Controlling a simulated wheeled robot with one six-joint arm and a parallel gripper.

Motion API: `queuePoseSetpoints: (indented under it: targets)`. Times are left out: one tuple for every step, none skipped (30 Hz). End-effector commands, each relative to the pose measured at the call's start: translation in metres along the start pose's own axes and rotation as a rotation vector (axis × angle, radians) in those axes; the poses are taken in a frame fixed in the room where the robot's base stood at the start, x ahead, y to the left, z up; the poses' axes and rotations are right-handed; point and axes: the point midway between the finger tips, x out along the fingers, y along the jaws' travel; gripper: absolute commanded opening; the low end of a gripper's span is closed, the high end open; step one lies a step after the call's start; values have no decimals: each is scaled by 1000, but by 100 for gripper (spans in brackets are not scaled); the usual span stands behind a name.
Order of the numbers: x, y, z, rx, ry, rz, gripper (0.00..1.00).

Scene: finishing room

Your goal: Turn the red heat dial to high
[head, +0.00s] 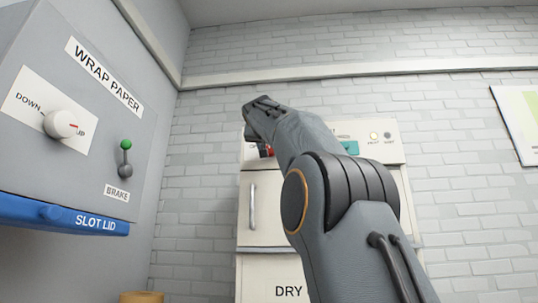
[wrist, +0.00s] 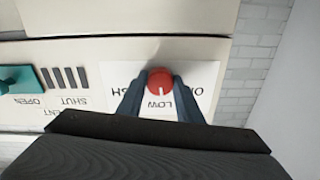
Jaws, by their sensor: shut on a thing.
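The red heat dial (wrist: 160,82) is on a white label plate on the cream cabinet's front. Its white pointer line points at the word LOW, which appears upside down in the wrist view. My gripper (wrist: 159,90) is shut on the dial, one finger on each side. The fingers partly cover the words to the left and right of LOW. In the head view a small red part of the dial (head: 268,150) shows below my wrist; my arm hides most of it and the fingertips.
A teal slider (wrist: 14,79) sits beside SHUT and OPEN marks on the same panel. The cabinet (head: 262,205) has a handled door below. On the left, a grey WRAP PAPER box (head: 75,150) carries a white knob (head: 61,124) and a green-tipped brake lever (head: 125,157).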

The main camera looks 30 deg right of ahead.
Motion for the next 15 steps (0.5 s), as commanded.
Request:
queuePoseSetpoints:
  targets:
    - [0,-1,1,46,4,0,10]
    - [0,-1,1,73,4,1,10]
    - [0,-1,1,111,5,2,10]
    - [0,-1,1,140,6,2,10]
    - [0,-1,1,168,7,3,10]
    - [0,-1,1,206,8,4,10]
    - [0,-1,0,235,9,5,10]
    - [0,-1,0,263,10,6,10]
    - [0,-1,0,301,10,7,10]
    - [0,-1,0,330,12,8,10]
    - [0,-1,0,358,13,8,10]
    - [0,-1,0,396,14,9,10]
    - [0,-1,0,424,14,10,10]
    - [0,-1,0,452,15,11,10]
    - [0,-1,0,491,16,12,10]
